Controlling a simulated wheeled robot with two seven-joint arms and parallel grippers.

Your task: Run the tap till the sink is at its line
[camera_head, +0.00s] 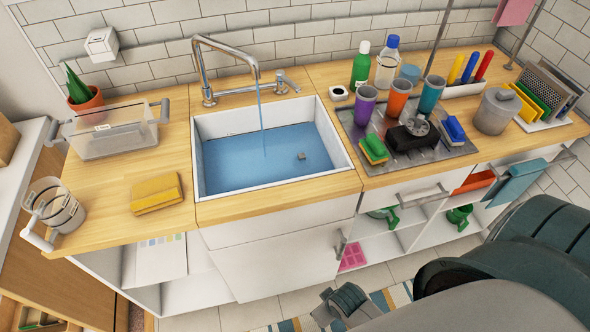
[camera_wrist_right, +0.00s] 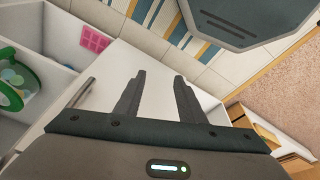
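The chrome tap (camera_head: 226,48) arches over the white sink (camera_head: 335,143) from the back of the counter. A thin stream (camera_head: 261,112) runs from its spout into blue water (camera_head: 235,165) that covers the sink floor. The tap's lever (camera_head: 284,82) stands to the right of the spout. A small grey object (camera_head: 302,156) shows in the water. I cannot make out a fill line on the sink walls. My right gripper (camera_wrist_right: 158,85) is open and empty, below the counter. It also shows at the bottom of the head view (camera_head: 335,303). My left gripper is out of view.
White cabinets (camera_head: 280,262) with open shelves lie below the counter.

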